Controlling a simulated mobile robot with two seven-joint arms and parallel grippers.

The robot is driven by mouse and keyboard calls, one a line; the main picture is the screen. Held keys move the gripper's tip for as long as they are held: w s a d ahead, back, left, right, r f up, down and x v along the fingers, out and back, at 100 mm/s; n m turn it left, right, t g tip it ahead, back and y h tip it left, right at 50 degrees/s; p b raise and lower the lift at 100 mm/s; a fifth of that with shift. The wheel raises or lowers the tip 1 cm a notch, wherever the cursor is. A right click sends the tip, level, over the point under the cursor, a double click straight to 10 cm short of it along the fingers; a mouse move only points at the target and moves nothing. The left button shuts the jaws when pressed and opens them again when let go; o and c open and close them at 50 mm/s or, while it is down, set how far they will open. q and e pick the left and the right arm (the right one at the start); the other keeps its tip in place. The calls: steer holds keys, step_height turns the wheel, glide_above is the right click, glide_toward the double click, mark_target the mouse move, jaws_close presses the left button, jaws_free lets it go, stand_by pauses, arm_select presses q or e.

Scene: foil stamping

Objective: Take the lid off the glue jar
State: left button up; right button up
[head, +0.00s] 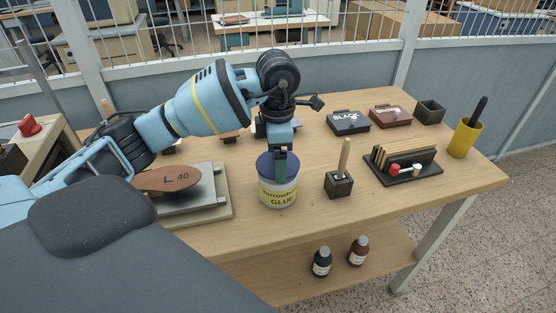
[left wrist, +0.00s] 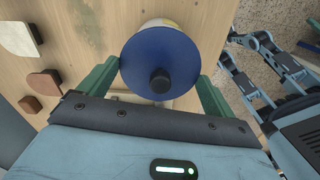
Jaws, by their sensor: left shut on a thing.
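A press plate with an oval L 40 wooden piece (head: 166,179) lies left of the jar. A small dark holder with a wooden handle (head: 339,184) stands close at right. Further right are a black tray (head: 408,175) and a yellow cup (head: 463,139). Bottles (head: 322,262) stand on the lower shelf.

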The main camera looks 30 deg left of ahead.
arm_select(q)
steer(key=shift+r, duration=0.85)
steer(key=s+d, duration=0.3)
steer(key=s, duration=0.4)
steer(key=s+d+r, duration=0.1)
steer(key=s+d, duration=0.2)
steer(key=s, duration=0.4)
steer(key=shift+s+d+r, duration=0.25)
steer(key=shift+s, duration=0.1)
